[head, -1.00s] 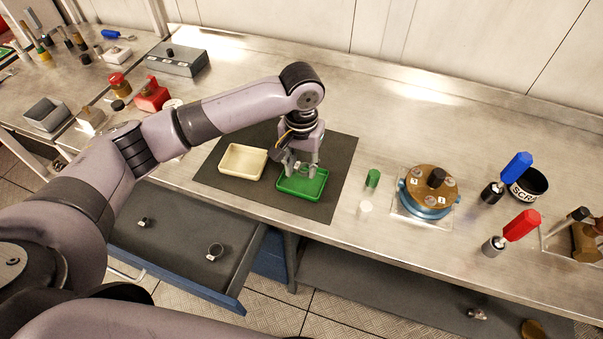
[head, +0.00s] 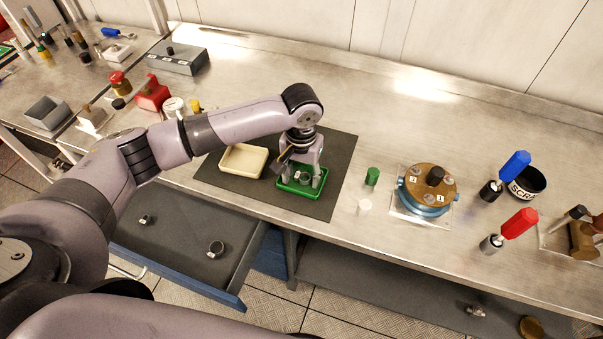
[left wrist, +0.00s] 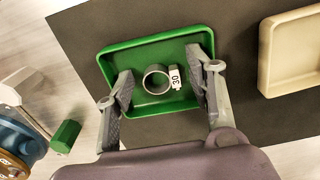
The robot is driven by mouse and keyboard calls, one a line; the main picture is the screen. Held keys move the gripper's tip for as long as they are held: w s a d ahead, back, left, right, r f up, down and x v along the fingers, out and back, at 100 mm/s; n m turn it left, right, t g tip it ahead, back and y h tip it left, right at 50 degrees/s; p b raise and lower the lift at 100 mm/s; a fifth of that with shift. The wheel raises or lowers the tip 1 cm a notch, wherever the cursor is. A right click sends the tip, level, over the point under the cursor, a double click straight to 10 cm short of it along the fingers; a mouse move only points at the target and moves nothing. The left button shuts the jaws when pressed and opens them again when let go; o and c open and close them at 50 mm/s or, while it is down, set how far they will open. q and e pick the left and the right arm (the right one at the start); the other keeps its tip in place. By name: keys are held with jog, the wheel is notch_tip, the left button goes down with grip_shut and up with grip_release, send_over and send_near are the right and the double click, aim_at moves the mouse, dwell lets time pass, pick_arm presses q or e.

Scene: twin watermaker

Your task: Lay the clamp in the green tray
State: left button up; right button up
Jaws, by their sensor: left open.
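The green tray (head: 288,190) lies on the dark mat, and it fills the middle of the left wrist view (left wrist: 190,37). The clamp, a grey metal ring with a white tag marked 30 (left wrist: 157,80), lies inside the tray; it shows small in the head view (head: 304,178). My left gripper (head: 303,181) points down over the tray. Its fingers (left wrist: 165,92) are spread on either side of the clamp, with gaps between them and the ring. My right gripper is not in view.
A cream tray (head: 243,161) stands left of the green tray on the dark mat (head: 340,165). An open drawer (head: 180,245) holds another ring.

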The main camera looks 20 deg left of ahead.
aim_at(301, 183)
pick_arm(q)
jog(key=shift+r, duration=0.1)
notch_tip(301, 183, up, 12)
jog(key=b, duration=0.2)
dwell(0.5)
jog(key=shift+s, duration=0.1)
dwell(0.3)
